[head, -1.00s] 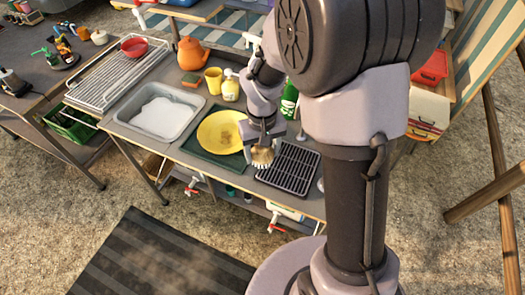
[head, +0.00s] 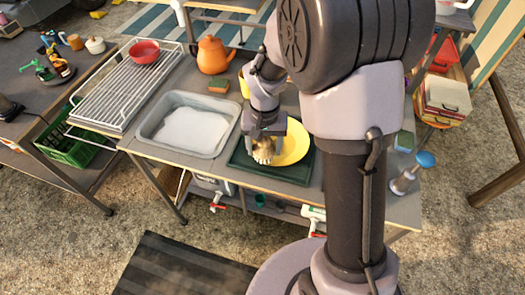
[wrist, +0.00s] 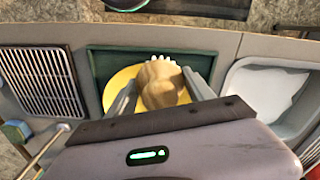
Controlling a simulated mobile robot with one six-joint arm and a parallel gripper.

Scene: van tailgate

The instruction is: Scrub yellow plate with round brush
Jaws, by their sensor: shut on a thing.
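The yellow plate (head: 291,147) lies on a dark green tray (head: 297,174) on the counter; it also shows in the wrist view (wrist: 120,84). My gripper (head: 264,150) is over the left part of the plate. In the wrist view my gripper (wrist: 160,92) is shut on the round brush (wrist: 163,82), which has a tan wooden body and white bristles. The brush (head: 263,153) shows low between the fingers in the head view. Whether its bristles touch the plate I cannot tell.
A sink basin with white suds (head: 190,128) is left of the tray. A black drying grate (wrist: 42,82) is on its other side.

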